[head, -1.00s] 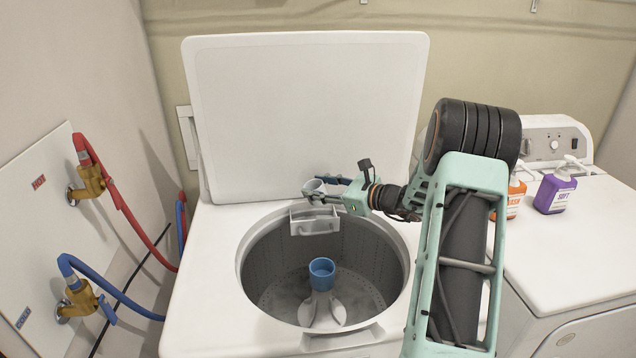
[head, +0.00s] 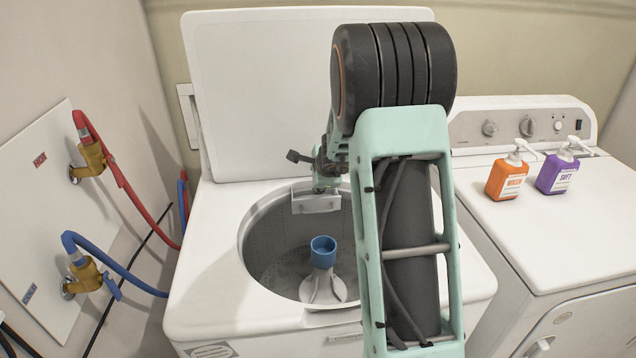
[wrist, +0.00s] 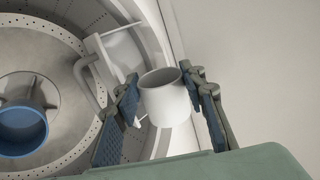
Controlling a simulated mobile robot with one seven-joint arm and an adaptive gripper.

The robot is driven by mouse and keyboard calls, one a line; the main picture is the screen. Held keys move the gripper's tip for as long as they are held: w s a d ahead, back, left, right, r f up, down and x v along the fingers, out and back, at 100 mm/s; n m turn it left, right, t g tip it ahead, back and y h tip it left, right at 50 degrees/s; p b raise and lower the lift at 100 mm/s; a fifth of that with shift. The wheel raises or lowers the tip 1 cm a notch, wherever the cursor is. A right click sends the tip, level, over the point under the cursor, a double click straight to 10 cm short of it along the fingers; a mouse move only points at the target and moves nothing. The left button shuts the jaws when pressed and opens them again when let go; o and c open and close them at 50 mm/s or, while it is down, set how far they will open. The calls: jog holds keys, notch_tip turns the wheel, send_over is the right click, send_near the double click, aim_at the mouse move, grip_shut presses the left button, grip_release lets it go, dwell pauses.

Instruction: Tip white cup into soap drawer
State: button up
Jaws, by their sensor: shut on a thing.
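The white cup (wrist: 165,104) is between the two fingers of my gripper (wrist: 160,80) in the wrist view. The gripper is shut on its sides. The cup's open mouth shows at its upper end, and its inside looks grey; I cannot tell what it contains. The soap drawer (head: 316,203) hangs at the back rim of the washer's tub opening. In the wrist view the drawer (wrist: 122,52) lies up and left of the cup, close to the left finger. In the head view my arm hides the cup and most of the gripper.
The open washer tub holds an agitator with a blue top (head: 323,245). The raised lid (head: 260,90) stands behind. An orange bottle (head: 507,182) and a purple bottle (head: 556,175) stand on the right machine. Red and blue hoses run along the left wall.

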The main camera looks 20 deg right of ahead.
jog(key=shift+a+r+n+g+h+p, duration=0.15)
jog(key=shift+n+h+p, duration=0.35)
jog(key=shift+h, duration=0.55)
jog(key=shift+a+f+n+g+h+p, duration=0.2)
jog(key=shift+n+h, duration=0.4)
jog(key=shift+h, duration=0.45)
jog(key=shift+d, duration=0.1)
jog(key=shift+d+r, duration=0.1)
jog(key=shift+r, duration=0.1)
